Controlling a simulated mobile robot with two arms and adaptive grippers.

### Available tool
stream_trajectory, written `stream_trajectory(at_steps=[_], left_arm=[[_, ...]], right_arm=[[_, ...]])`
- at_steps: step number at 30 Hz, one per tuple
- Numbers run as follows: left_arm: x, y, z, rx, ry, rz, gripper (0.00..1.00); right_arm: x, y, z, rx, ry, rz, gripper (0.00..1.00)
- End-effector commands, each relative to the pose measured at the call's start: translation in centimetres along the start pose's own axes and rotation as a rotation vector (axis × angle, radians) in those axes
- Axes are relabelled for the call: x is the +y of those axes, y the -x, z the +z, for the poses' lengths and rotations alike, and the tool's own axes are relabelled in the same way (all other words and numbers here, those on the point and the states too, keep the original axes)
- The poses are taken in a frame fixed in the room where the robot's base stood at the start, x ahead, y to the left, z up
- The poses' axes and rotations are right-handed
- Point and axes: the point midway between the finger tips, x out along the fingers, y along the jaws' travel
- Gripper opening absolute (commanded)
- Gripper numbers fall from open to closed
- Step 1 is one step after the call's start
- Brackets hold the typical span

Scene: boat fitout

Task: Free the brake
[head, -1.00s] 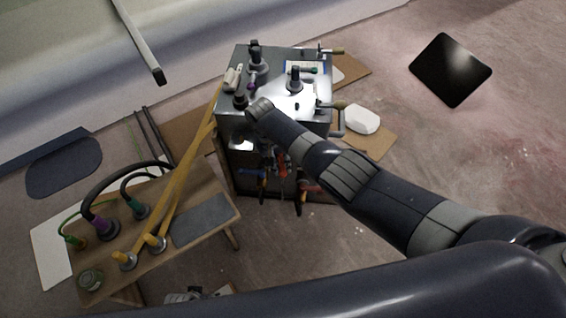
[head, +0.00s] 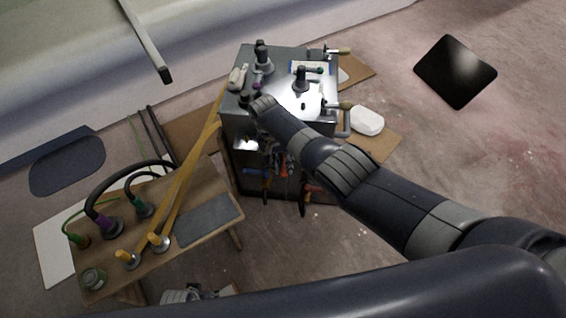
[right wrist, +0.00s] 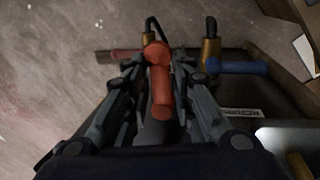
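In the right wrist view, an orange-red handle (right wrist: 160,82) on a brass-coloured fitting lies between the fingers of my right gripper (right wrist: 161,75). A narrow gap seems to show on each side, so the fingers look open around it. A blue handle (right wrist: 238,66) on another brass fitting is to its right. In the head view, my right gripper (head: 268,148) hangs at the front of the metal-topped cabinet (head: 239,128), partly hidden by its arm. Red and blue handles show dimly there. No label marks which one is the brake. My left gripper is out of view.
The cabinet top carries several dark knobbed fittings, and cranks stick out on its right side. A wooden bench (head: 213,190) with cables and yellow poles stands at left. The floor beyond is mostly clear.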

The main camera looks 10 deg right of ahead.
Motion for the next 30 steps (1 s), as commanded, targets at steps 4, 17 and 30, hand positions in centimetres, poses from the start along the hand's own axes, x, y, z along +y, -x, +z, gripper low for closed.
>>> stream_trajectory(at_steps=[4, 17, 30], left_arm=[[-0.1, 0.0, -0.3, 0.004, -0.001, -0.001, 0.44], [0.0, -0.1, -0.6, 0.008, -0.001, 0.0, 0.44], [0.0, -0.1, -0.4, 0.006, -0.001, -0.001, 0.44]], right_arm=[[-0.1, 0.1, 0.0, 0.001, 0.001, -0.002, 0.38], [-0.2, 1.1, -0.1, 0.004, 0.003, -0.004, 0.38], [-0.1, 9.0, -0.1, 0.004, 0.001, -0.004, 0.38]])
